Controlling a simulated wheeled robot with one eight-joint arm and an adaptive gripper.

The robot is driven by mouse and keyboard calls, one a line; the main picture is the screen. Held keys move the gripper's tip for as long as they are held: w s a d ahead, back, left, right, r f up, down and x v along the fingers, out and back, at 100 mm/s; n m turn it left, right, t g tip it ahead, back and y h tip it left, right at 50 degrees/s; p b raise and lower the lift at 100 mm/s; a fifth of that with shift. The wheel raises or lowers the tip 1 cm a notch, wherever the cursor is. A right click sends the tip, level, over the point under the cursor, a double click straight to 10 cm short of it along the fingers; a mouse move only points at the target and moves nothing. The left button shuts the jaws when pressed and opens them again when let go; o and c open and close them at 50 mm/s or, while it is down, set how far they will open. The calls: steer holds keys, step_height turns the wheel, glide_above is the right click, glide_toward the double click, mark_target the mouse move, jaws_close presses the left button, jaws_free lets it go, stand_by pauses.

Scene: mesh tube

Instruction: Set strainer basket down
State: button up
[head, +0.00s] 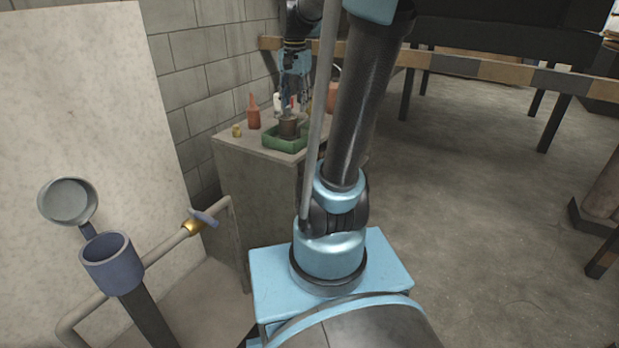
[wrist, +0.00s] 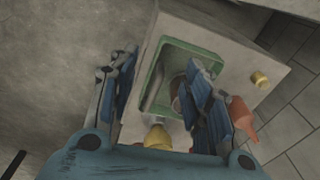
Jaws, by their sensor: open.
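The strainer basket (head: 288,126), a small brownish-grey cylinder, stands in the green tray (head: 284,146) on the cabinet in the head view. In the wrist view the basket (wrist: 177,90) shows as a round shape inside the tray (wrist: 203,50), partly hidden by the right finger. My gripper (head: 292,100) points down just above the basket. In the wrist view my gripper (wrist: 160,78) has its blue-padded fingers spread wide, with nothing held between them. Whether a finger touches the basket cannot be told.
A red-brown bottle (head: 253,111) and a small brass piece (head: 237,131) stand left of the tray on the cabinet top (head: 232,143). More bottles stand behind. At left are a pipe with a valve (head: 195,225) and an open blue cup (head: 109,260) with a tilted lid.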

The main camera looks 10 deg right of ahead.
steer(key=s+f+n+t, duration=0.1)
steer(key=s+f+n, duration=0.7)
steer(key=s+f, duration=0.8)
steer(key=s, duration=0.4)
steer(key=shift+f, duration=0.4)
